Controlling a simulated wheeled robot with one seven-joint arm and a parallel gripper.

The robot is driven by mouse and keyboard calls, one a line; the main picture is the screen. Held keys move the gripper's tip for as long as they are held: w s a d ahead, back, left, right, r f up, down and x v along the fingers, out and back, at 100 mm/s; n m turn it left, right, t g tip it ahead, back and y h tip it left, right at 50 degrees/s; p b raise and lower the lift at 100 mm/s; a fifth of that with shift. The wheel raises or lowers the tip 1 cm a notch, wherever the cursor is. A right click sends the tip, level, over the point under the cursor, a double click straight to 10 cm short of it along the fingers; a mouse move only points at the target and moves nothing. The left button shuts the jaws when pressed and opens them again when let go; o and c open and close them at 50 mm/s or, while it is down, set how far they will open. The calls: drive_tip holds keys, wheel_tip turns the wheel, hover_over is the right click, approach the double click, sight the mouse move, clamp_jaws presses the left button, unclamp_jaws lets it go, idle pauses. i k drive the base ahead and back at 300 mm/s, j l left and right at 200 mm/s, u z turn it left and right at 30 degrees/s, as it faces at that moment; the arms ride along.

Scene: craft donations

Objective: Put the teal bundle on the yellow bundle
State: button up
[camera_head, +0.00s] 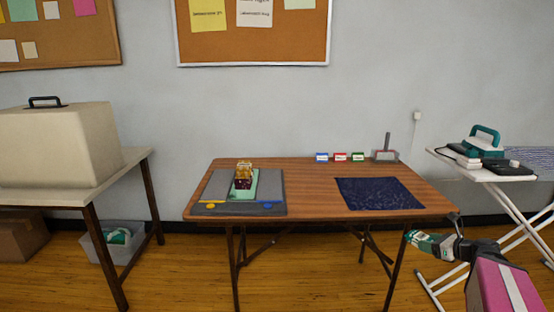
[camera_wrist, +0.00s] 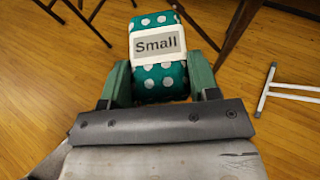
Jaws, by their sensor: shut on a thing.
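The teal bundle (camera_wrist: 158,80), with white polka dots and a label reading "Small", is between the two fingers of my gripper (camera_wrist: 160,88) in the wrist view. My gripper is shut on it, and the bundle hangs over the wooden floor. In the head view the teal bundle (camera_head: 420,240) is held off the table's front right corner, below the tabletop's height. The yellow bundle (camera_head: 244,166) sits on a dark maroon bundle (camera_head: 243,184) at the table's left, well apart from my gripper. Their labels are too small to read.
The maroon bundle stands on a mint sheet on a grey mat (camera_head: 217,185) on the wooden table (camera_head: 310,180). A dark blue cloth (camera_head: 378,194) lies to the right. Small coloured cards (camera_head: 340,157) stand at the back. An ironing board (camera_head: 475,173) is at right.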

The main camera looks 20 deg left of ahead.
sight(244, 164)
drive_tip(key=k+j+z, duration=0.2)
drive_tip(key=j, duration=0.3)
drive_tip(key=k+j+z, duration=0.25)
drive_tip(key=j, duration=0.25)
drive_tip(key=k+j+z, duration=0.2)
drive_tip(key=j, duration=0.25)
drive_tip(key=k+j+z, duration=0.25)
drive_tip(key=j, duration=0.15)
drive_tip(key=k+j, duration=0.35)
drive_tip(key=j, duration=0.15)
drive_tip(key=k+j, duration=0.35)
drive_tip(key=j, duration=0.15)
drive_tip(key=k+j, duration=0.35)
drive_tip(key=j, duration=0.2)
